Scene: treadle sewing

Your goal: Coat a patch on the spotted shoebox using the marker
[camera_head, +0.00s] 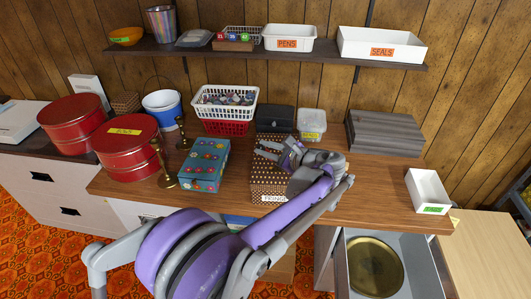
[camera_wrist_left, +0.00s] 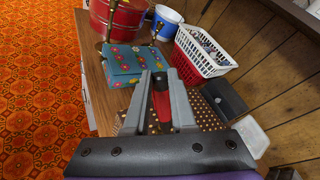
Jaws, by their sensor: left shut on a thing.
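The spotted shoebox (camera_head: 263,180) is brown with pale dots and stands on the wooden worktop, with a white label on its front. It also shows below the fingers in the left wrist view (camera_wrist_left: 207,116). My left gripper (camera_head: 266,149) is over the shoebox's top, and its arm covers part of the box. In the left wrist view, the gripper (camera_wrist_left: 160,82) is shut on a red marker (camera_wrist_left: 161,103) with a dark part between the fingers. I cannot tell whether the marker's tip touches the box. My right gripper is not in view.
A blue flowered box (camera_head: 205,165) stands close left of the shoebox, with brass candlesticks (camera_head: 163,165) beyond it. White and red baskets (camera_head: 225,112), a black case (camera_head: 275,119) and a white tub (camera_head: 311,124) stand behind. The worktop (camera_head: 375,180) to the right is mostly clear.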

